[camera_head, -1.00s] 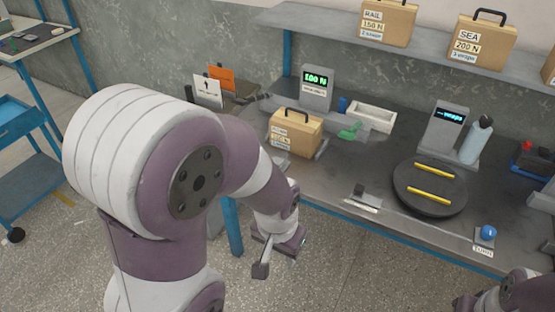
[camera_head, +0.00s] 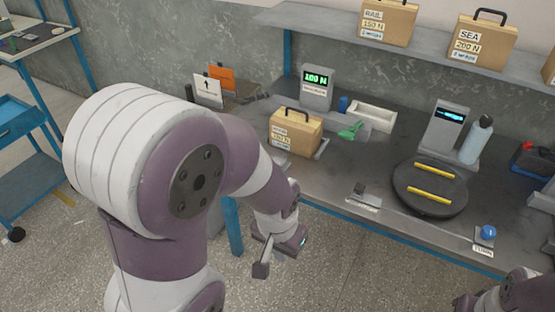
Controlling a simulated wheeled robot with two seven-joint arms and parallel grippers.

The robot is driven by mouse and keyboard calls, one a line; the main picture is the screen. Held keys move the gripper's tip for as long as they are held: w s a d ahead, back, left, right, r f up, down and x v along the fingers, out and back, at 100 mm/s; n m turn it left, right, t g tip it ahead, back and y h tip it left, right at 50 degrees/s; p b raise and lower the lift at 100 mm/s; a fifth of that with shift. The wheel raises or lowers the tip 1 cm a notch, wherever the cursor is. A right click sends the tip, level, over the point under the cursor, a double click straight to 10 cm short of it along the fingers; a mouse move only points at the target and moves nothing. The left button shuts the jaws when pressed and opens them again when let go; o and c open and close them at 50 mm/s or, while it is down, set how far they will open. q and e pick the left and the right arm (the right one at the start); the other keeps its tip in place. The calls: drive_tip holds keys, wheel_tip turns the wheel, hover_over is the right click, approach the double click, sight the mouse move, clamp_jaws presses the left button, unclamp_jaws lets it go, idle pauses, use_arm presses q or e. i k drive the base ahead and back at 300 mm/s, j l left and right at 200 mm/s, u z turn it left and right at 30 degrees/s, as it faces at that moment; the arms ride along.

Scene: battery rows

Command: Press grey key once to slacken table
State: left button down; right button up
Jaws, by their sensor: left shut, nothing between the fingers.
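A small grey key (camera_head: 361,191) stands on a pale plate near the front edge of the bench. A round dark turntable (camera_head: 405,201) with two yellow bars (camera_head: 434,171) on top is to its right. My left gripper (camera_head: 261,268) is shut and empty. It hangs in front of the bench edge, left of and lower in the picture than the grey key, apart from it. My right arm shows only in the bottom right corner; its gripper (camera_head: 466,303) is cut off by the frame, and its jaws cannot be made out.
A display (camera_head: 317,80) reads about 100 N. A tan case (camera_head: 296,133), a green object (camera_head: 350,131) and a white tray (camera_head: 372,117) stand near it. A blue button (camera_head: 488,232) is at front right. A bottle (camera_head: 476,141) stands behind the turntable beside another display (camera_head: 448,121).

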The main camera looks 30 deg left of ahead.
sight(279, 161)
drive_tip(key=i+j, duration=0.25)
drive_tip(key=i, duration=0.2)
drive_tip(key=i+j+u, duration=0.15)
drive_tip(key=i, duration=0.35)
